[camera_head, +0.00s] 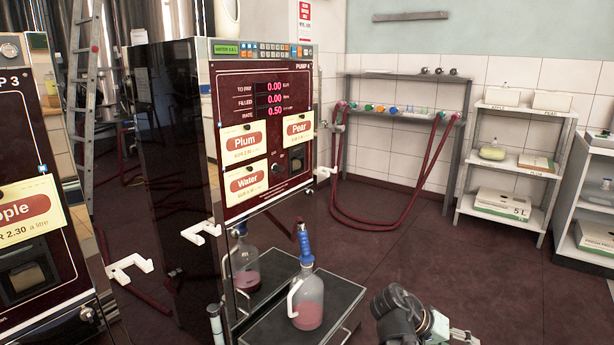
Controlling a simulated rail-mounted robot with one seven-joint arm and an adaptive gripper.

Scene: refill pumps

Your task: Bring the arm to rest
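Part of my arm (398,312) shows at the bottom edge, right of centre, over the dark floor. A pale and teal end piece (440,328) sits beside it, cut off by the frame. I cannot make out fingertips or whether my gripper is open or shut. No object is visible in it. The arm is right of a clear jug (308,302) with pink liquid and a blue-and-red nozzle in its neck. The jug stands upright on a dark platform (262,333), apart from the arm.
Pump 4 (266,120) stands behind the jug, its display reading 0.00, 0.00 and 0.50. A similar jug shape (245,262) shows at its base, possibly a reflection. Another pump (25,215) is at left. Red hoses (390,222) hang from a rack; shelves (500,160) stand at right. Floor between is clear.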

